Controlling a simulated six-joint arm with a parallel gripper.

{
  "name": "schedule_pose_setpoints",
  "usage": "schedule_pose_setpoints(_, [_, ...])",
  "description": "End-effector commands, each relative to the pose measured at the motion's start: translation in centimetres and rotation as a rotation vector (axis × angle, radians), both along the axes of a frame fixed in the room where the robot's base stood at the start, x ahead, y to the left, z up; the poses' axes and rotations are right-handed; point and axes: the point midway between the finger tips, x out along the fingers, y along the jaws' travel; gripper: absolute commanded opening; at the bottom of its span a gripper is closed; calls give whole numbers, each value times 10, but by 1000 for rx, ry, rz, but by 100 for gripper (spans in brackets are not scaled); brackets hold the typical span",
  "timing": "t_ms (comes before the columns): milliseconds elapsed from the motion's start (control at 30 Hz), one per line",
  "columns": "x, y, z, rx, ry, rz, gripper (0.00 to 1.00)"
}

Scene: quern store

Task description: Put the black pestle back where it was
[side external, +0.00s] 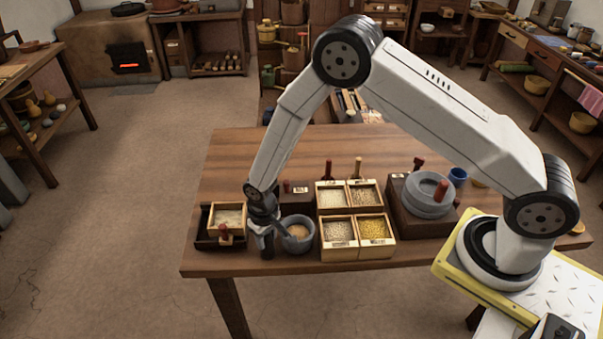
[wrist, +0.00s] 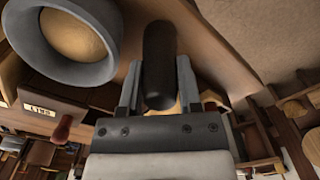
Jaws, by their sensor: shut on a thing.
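The black pestle (wrist: 158,62) is held between the two fingers of my gripper (wrist: 158,88) in the wrist view. The grey mortar (wrist: 108,30), a round bowl with tan contents, is at upper left there, beside the pestle and apart from it in the picture. In the side view my gripper (side external: 267,240) points down at the table's near left, just left of the mortar (side external: 297,246). The pestle is hard to make out there among the dark gripper parts. Whether its lower end touches the table I cannot tell.
Left of my gripper is a small wooden box (side external: 227,219) with pale contents and a red knob. Right of the mortar stand grain boxes (side external: 339,237) and a grey quern (side external: 429,200). The wooden table's (side external: 270,150) back left is clear.

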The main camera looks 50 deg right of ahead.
Motion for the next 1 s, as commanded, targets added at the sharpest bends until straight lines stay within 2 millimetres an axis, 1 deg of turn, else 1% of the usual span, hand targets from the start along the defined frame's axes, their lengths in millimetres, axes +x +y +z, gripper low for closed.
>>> schedule_pose_setpoints(33, [0, 0, -1, 0, 0, 0, 0])
schedule_pose_setpoints(67, [0, 0, -1, 0, 0, 0, 50])
schedule_pose_setpoints(100, [0, 0, -1, 0, 0, 0, 59])
schedule_pose_setpoints(467, [0, 0, 0, 0, 0, 0, 59])
schedule_pose_setpoints(633, [0, 0, 6, 0, -1, 0, 59])
schedule_pose_setpoints(833, [1, 0, 23, 0, -2, 0, 59])
schedule_pose_setpoints(1000, [1, 0, 44, 1, -3, 0, 59])
